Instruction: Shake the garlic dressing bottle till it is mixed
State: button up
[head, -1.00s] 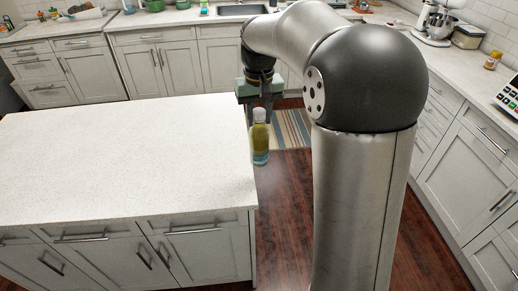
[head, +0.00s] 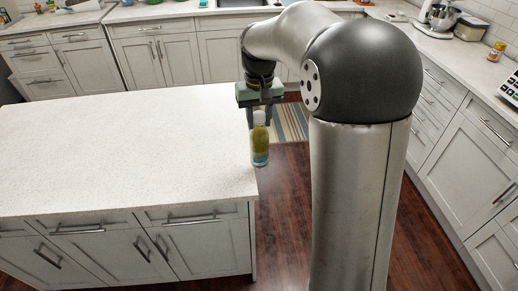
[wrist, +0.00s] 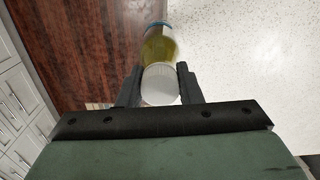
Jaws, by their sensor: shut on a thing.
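The garlic dressing bottle (head: 260,146) hangs upright below my gripper (head: 261,117) at the right edge of the island in the head view. It has a pale cap, a yellow-green upper part and a bluish lower part. In the wrist view the bottle (wrist: 160,45) lies beyond its white cap (wrist: 159,86), and my gripper (wrist: 156,86) has a dark finger on each side of the cap. My gripper is shut on the bottle near the cap. Whether the contents are evenly mixed cannot be told.
The white island top (head: 110,150) is bare, just left of the bottle. Dark wood floor (head: 285,215) and a striped rug (head: 290,122) lie to the right and behind. Counters with a mixer (head: 440,15) and a jar (head: 496,51) run along the back and right.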

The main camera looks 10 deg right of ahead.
notch_tip(320, 180, up, 5)
jog(key=p, duration=0.3)
jog(key=shift+r, duration=0.2)
notch_tip(320, 180, down, 6)
jog(key=b, duration=0.3)
jog(key=shift+r+b, duration=0.15)
jog(key=shift+b, duration=0.15)
jog(key=shift+r, duration=0.2)
